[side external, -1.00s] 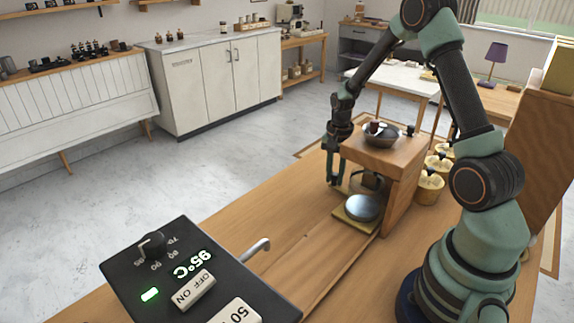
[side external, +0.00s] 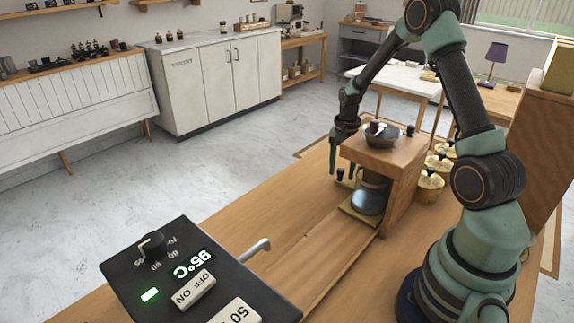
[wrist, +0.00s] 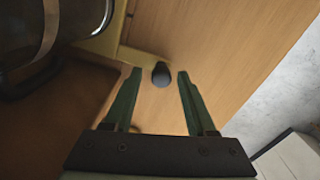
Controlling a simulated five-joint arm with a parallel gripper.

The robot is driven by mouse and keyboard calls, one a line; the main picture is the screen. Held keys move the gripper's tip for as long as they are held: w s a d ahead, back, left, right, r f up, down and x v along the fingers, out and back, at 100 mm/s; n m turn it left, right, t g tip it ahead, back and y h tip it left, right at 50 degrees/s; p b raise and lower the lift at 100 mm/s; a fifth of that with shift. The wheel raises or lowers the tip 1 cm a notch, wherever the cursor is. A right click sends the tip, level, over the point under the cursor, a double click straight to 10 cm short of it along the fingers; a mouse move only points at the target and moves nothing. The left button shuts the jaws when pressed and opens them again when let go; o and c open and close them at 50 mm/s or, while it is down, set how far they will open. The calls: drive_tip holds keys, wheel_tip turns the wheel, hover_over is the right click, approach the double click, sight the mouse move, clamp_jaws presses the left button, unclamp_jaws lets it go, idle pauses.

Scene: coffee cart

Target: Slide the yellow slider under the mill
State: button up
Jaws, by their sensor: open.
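The wooden mill (side external: 385,160) stands on the bench with a dark bowl on top. The yellow slider (side external: 352,214) lies at its foot, bearing a round metal cup (side external: 367,202) that sits in the mill's shade, below a dark cylinder. A small black knob (side external: 340,174) stands at the slider's outer side; it also shows in the wrist view (wrist: 160,75). My gripper (side external: 342,168) is just above the knob, fingers pointing down. In the wrist view the two green fingers are apart, either side of the knob, with visible gaps. Part of the slider is hidden under the mill.
The bench (side external: 290,245) between panel and mill is clear.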

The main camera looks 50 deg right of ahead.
wheel_tip(320, 180, up, 12)
idle(0.4)
drive_tip(key=s+a+r+n+t, duration=0.2)
drive_tip(key=s+a+r+n, duration=0.1)
drive_tip(key=a+n, duration=0.2)
drive_tip(key=s+a+r+n+t, duration=0.1)
drive_tip(key=s+a+r+n, duration=0.2)
drive_tip(key=a, duration=0.6)
drive_tip(key=s+a+r+n+t, duration=0.2)
drive_tip(key=s+a+r+n, duration=0.1)
drive_tip(key=a+n, duration=0.4)
drive_tip(key=shift+a+r+t, duration=0.3)
drive_tip(key=shift+a+r, duration=0.25)
drive_tip(key=shift+r, duration=0.2)
